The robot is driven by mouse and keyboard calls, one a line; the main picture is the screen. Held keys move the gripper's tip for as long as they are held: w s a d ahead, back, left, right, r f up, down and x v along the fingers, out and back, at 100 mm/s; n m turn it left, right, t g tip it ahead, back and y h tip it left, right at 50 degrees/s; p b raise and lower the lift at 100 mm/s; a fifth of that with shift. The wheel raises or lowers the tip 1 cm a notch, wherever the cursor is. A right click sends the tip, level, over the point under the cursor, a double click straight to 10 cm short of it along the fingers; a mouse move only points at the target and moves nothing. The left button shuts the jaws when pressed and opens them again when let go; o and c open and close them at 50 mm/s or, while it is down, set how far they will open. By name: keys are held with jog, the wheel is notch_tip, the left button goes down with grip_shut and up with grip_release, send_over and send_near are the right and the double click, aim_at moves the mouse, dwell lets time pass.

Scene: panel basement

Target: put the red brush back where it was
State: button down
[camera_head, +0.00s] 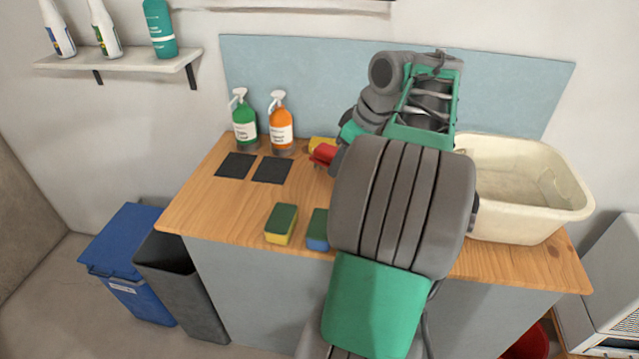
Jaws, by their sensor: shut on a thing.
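The red brush (323,154) shows in the head view as a small red part on the wooden counter's far middle, just left of my arm. The rest of it is hidden behind my arm. My gripper (337,161) is mostly hidden by my own arm links; only a dark edge shows against the red part, and it is shut on the brush. Whether the brush touches the counter cannot be told. Two dark square mats (235,165) lie flat and bare on the counter, left of the brush.
A green spray bottle (244,120) and an orange one (280,122) stand behind the mats. A yellow item (322,144) is behind the brush. Yellow (281,226) and blue (317,232) sponges lie near the front edge. A cream basin (572,208) stands right of my arm.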

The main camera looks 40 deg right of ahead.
jog(key=w+d+f, duration=0.1)
jog(key=w+f, duration=0.2)
jog(key=w, duration=0.1)
jog(key=w+d+f, duration=0.2)
jog(key=w+f, duration=0.1)
jog(key=w, duration=0.1)
jog(key=w+d+f+p, duration=0.1)
jog(key=w+f, duration=0.1)
jog(key=w, duration=0.2)
jog(key=shift+d+f, duration=0.15)
jog(key=shift+f, duration=0.25)
jog(key=shift+w+d+f, duration=0.1)
jog(key=shift+w+f, duration=0.05)
jog(key=shift+f, duration=0.95)
jog(key=shift+w+d+f, duration=0.1)
jog(key=shift+f, duration=0.95)
jog(key=c, duration=0.7)
grip_release()
jog(key=shift+r, duration=0.1)
